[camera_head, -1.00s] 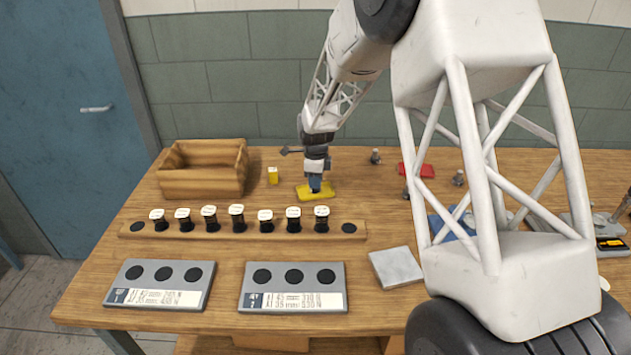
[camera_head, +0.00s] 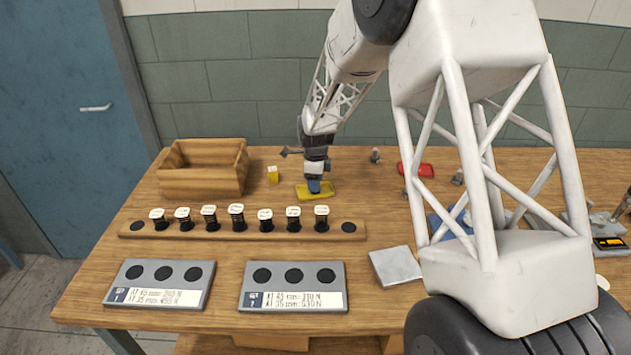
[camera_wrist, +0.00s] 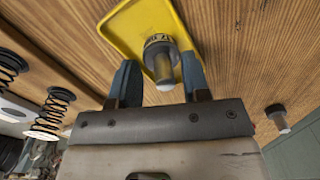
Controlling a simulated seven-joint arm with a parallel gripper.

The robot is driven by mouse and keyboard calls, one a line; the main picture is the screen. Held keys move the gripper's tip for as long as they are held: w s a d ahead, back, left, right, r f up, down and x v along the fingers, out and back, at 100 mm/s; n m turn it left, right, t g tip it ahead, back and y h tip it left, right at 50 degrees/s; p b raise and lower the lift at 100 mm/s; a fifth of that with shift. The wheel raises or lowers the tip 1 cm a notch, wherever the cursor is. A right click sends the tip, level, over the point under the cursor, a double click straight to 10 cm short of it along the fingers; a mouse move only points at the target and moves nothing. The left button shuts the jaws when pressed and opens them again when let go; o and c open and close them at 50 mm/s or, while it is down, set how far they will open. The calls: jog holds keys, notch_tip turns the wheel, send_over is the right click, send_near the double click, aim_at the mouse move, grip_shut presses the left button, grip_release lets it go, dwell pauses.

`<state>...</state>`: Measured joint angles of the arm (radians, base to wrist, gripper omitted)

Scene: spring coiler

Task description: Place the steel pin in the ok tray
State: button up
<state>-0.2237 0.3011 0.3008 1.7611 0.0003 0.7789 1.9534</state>
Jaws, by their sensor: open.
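My gripper (camera_head: 314,187) is low over the yellow tray (camera_head: 330,193), which lies behind the row of springs. In the wrist view its two blue fingers (camera_wrist: 159,82) are apart. A grey steel pin (camera_wrist: 164,72) with a dark, marked collar shows between the fingers, over the edge of the yellow tray (camera_wrist: 128,30). I see a gap beside the pin; whether either finger touches it is unclear. The pin is hidden in the head view. A red tray (camera_head: 427,170) and a blue tray (camera_head: 437,224) are partly behind my arm. No tray shows a readable "ok" label.
A wooden rack (camera_head: 130,232) holds several springs in front of the yellow tray. Another grey part (camera_head: 375,156) stands behind. Two labelled grey plates (camera_head: 228,297) and a grey slab (camera_head: 397,267) lie in front.

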jog(key=shift+r, duration=0.15)
notch_tip(320, 180, up, 12)
dwell(0.7)
dwell(0.5)
jog(key=s+d+r+n+t, duration=0.1)
jog(key=s+d+r+n, duration=0.45)
jog(key=s, duration=0.55)
jog(key=s+d+r+n, duration=0.4)
jog(key=s+d+r, duration=0.25)
jog(key=s, duration=0.55)
jog(key=s+d+n, duration=0.2)
jog(key=s+n, duration=0.1)
jog(key=s, duration=0.5)
jog(key=s+d+f+n+t, duration=0.1)
jog(key=s+d+n, duration=0.1)
jog(key=s, duration=0.7)
jog(key=s+d+n, duration=0.2)
jog(key=s+n, duration=0.3)
jog(key=s, duration=0.4)
jog(key=shift+d+f+t, duration=0.15)
jog(key=shift+f+t, duration=0.05)
jog(key=shift+t, duration=0.1)
